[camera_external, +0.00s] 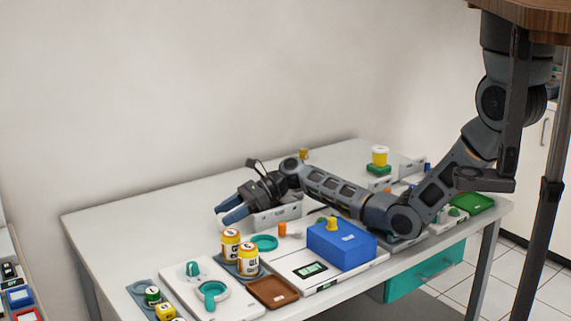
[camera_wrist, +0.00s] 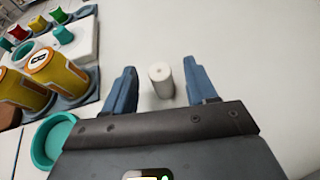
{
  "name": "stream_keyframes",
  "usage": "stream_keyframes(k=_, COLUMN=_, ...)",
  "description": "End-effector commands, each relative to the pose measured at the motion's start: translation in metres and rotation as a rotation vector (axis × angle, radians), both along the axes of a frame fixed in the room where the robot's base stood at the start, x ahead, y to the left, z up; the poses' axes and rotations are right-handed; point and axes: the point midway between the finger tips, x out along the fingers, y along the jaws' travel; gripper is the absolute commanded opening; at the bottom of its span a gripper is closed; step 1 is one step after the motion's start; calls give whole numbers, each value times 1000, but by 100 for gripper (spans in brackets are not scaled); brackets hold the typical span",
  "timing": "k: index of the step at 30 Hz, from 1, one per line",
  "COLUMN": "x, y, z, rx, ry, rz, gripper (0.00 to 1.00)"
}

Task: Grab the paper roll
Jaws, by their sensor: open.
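The paper roll (camera_wrist: 161,80) is a small white cylinder standing upright on the white table in the wrist view. It sits between my two blue fingers, a little nearer the middle than either one, with a gap on each side. My gripper (camera_wrist: 162,85) is open and holds nothing. In the external view my gripper (camera_external: 228,210) reaches left, low over the table. The paper roll cannot be made out in the external view.
Yellow-orange cans (camera_external: 248,259) stand on a grey-blue tray near my gripper, beside a teal ring (camera_external: 264,243). A blue box (camera_external: 342,246) and a brown tray (camera_external: 273,292) lie nearer the front.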

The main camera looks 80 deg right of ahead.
Motion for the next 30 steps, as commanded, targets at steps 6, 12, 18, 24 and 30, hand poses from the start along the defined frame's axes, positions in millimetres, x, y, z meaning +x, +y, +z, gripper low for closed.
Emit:
stream_keyframes(k=6, x=2, y=2, z=0, rx=-1, ry=-1, rz=0, gripper=57)
stream_keyframes(k=12, x=2, y=2, z=0, rx=0, ry=0, rz=0, gripper=47)
stream_keyframes(k=18, x=2, y=2, z=-1, rx=0, ry=0, rz=0, gripper=28)
stream_keyframes(k=24, x=2, y=2, z=-1, rx=0, ry=0, rz=0, gripper=9)
stream_keyframes(k=30, x=2, y=2, z=-1, rx=0, ry=0, rz=0, gripper=0)
